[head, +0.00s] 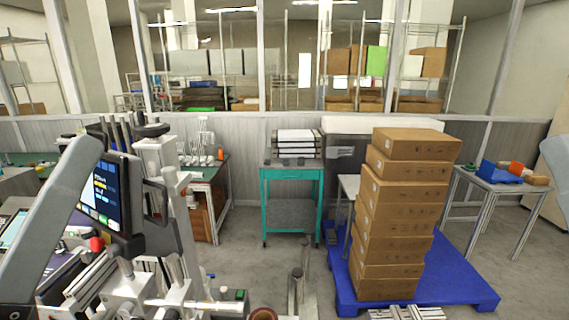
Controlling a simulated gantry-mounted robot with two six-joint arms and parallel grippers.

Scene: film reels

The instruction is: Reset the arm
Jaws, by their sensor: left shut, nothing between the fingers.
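My left arm (62,205) comes in from the left edge as a thick grey link, bent at the top and running down to the lower left corner. My left gripper is low on the left, where its fingers are hard to make out among the silver machine parts; it is shut, and I see nothing held. Part of my right arm (557,165) shows at the right edge; its gripper is outside the picture. No film reel can be made out clearly.
A machine with a screen (102,195) stands beside my left arm. A teal cart (291,174) stands behind. Stacked cartons (395,215) rest on a blue pallet (465,290). A small table (498,184) with a blue bin (498,171) is at right. Open floor lies between.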

